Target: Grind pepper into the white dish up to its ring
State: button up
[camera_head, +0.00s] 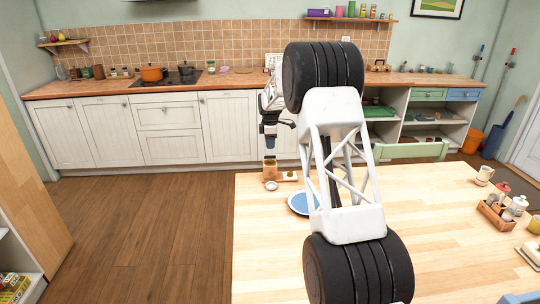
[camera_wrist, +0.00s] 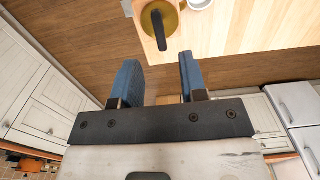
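A wooden grinder (camera_head: 270,171) stands near the table's far left corner. In the wrist view its round brass-coloured top with a dark crank handle (camera_wrist: 158,30) shows at the upper middle. A small white dish (camera_head: 271,187) sits on the table just in front of the grinder. In the wrist view part of a white round dish (camera_wrist: 201,3) is cut off by the top edge. My gripper (camera_head: 269,142) hangs above the grinder, apart from it. Its blue fingers are spread with nothing between them (camera_wrist: 159,72). The dish's inside and ring are too small to make out.
A blue plate (camera_head: 300,203) lies right of the dish, partly behind my arm. A wooden caddy (camera_head: 495,217) with several containers and a mug (camera_head: 485,175) stand at the table's right. A green chair (camera_head: 411,151) is at the far side. The table's middle looks clear.

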aim_at(270, 156)
jog(key=shift+f, duration=3.15)
jog(key=shift+c, duration=0.4)
grip_shut()
